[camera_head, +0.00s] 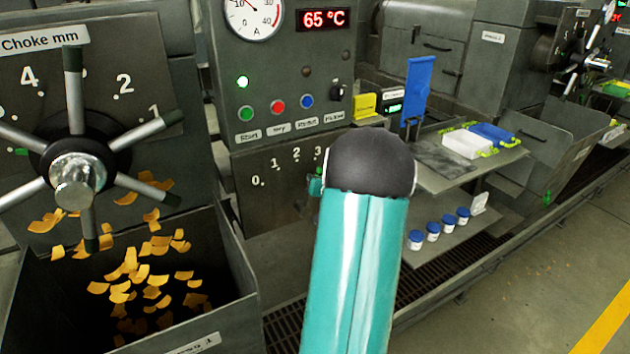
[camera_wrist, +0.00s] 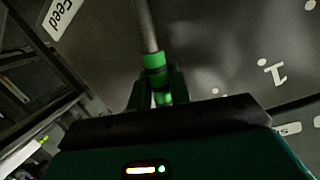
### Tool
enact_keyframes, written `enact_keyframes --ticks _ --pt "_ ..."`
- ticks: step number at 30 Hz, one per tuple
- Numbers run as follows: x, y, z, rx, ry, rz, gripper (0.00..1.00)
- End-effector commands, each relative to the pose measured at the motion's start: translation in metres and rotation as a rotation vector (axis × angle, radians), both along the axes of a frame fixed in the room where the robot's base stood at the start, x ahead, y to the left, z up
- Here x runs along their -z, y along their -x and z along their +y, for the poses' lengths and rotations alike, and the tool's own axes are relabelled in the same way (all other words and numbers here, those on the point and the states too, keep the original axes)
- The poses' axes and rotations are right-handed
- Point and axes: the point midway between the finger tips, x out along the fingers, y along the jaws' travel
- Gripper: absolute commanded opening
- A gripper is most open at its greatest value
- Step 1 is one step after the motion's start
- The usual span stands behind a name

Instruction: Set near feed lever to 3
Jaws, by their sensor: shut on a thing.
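The feed lever shows in the wrist view as a grey rod with a green grip (camera_wrist: 155,62). My gripper (camera_wrist: 159,88) is shut on the green grip, one finger on each side. A "Feed" label (camera_wrist: 62,14) is at the upper left there, and an upside-down numeral 1 (camera_wrist: 272,72) is at the right. In the head view the feed scale panel (camera_head: 268,205) bears the marks 0, 1, 2 and 3 from left to right. My teal arm hides the lever in that view, so I cannot tell which mark it points to.
The choke wheel (camera_head: 75,180) with several spokes stands at the left, above a bin (camera_head: 225,290) of orange flakes. A gauge and button panel (camera_head: 290,75) is above the feed scale. A shelf (camera_head: 430,180) with white and blue trays is at the right.

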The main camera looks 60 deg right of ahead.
Motion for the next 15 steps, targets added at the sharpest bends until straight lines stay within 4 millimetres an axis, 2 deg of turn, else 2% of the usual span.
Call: enact_keyframes --ticks 8,9,11,12,15 --pt "0.0001 -0.0017 0.0007 -0.003 0.000 -0.001 0.00" --pt "0.0001 -0.0018 0.0007 -0.003 0.000 -0.001 0.26" --pt "0.0001 -0.0017 0.0008 -0.003 0.000 -0.001 0.37" --pt "0.0001 -0.0017 0.0008 -0.003 0.000 -0.001 0.41" --pt "0.0001 -0.0012 0.0006 -0.002 0.001 0.000 0.41"
